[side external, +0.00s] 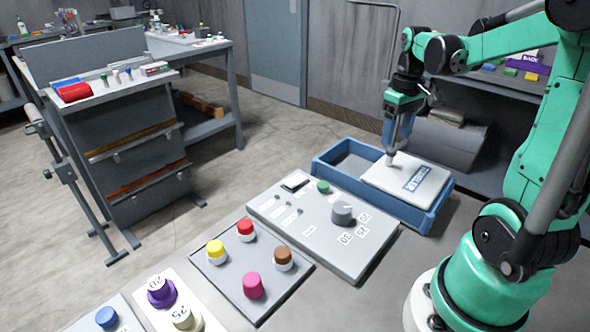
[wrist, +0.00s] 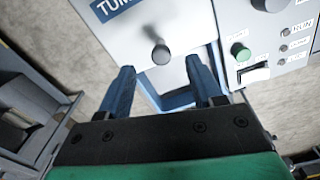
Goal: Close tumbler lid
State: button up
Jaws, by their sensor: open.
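The tumbler lid (side external: 405,178) is a pale grey panel with a blue label. It covers the right part of the blue tumbler box (side external: 428,222), and the left part of the box is open. The lid's round grey knob (wrist: 160,53) stands up from it near its edge. My gripper (side external: 392,148) points down over the lid at the knob. In the wrist view its two blue fingers (wrist: 159,70) are apart, and the knob shows just beyond the gap between the tips. I cannot tell whether the fingers touch the lid.
A control panel (side external: 270,215) with a grey dial, a green button and switches stands beside the box. A plate with coloured knobs (side external: 220,268) is nearer the front left. A grey rack (side external: 130,135) and benches stand across the floor.

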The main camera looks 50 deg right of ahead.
aim_at(392, 150)
jog(key=shift+a+f, duration=0.1)
jog(key=shift+f, duration=2.4)
grip_shut()
